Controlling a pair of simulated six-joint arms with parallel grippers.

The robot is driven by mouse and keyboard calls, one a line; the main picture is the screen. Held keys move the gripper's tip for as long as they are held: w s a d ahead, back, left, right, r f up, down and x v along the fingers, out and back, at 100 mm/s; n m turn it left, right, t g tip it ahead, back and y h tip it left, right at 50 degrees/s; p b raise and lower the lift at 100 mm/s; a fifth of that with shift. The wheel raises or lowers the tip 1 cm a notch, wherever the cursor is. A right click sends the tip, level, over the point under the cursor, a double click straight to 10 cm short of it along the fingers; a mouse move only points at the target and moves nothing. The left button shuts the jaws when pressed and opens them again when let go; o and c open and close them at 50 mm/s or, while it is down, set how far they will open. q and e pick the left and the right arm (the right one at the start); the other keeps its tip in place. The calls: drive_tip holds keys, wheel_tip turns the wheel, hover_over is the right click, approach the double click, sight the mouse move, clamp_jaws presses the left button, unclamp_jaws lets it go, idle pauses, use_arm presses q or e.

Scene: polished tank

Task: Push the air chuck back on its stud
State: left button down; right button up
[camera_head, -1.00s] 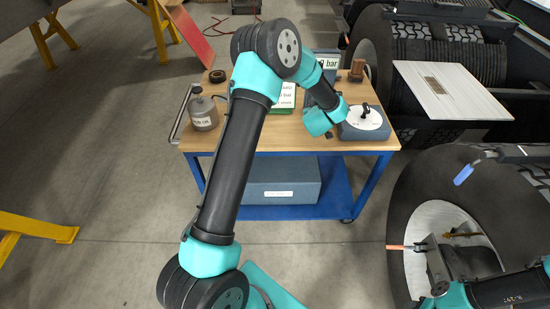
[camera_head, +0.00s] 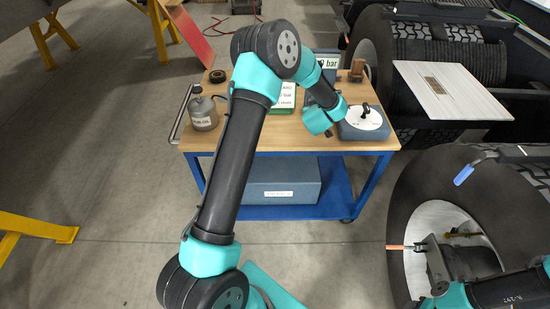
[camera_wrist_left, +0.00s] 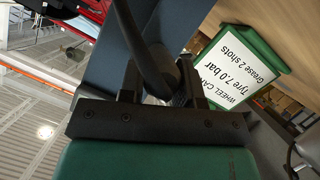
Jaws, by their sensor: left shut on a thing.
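My left gripper (camera_wrist_left: 159,88) is shut on a dark piece with a curved black hose, which looks like the air chuck (camera_wrist_left: 158,60). In the head view, my left wrist hides this piece and the fingers, above the bench near the blue stand (camera_head: 322,92). A dark blue panel (camera_wrist_left: 100,50) lies behind the held piece in the left wrist view. The stud cannot be made out, nor whether the chuck touches it. My right gripper (camera_head: 424,246) is at the wheel at lower right, with a copper-coloured rod (camera_head: 399,247) beside it; its jaws are unclear.
The wooden bench (camera_head: 255,137) carries a grey can (camera_head: 203,115), a dark ring (camera_head: 217,76), a grey box with a black knob (camera_head: 364,122) and a green-framed wheel card (camera_wrist_left: 240,65). A tyre (camera_head: 470,190) stands at right.

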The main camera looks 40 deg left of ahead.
use_arm(q)
unclamp_jaws()
idle(0.8)
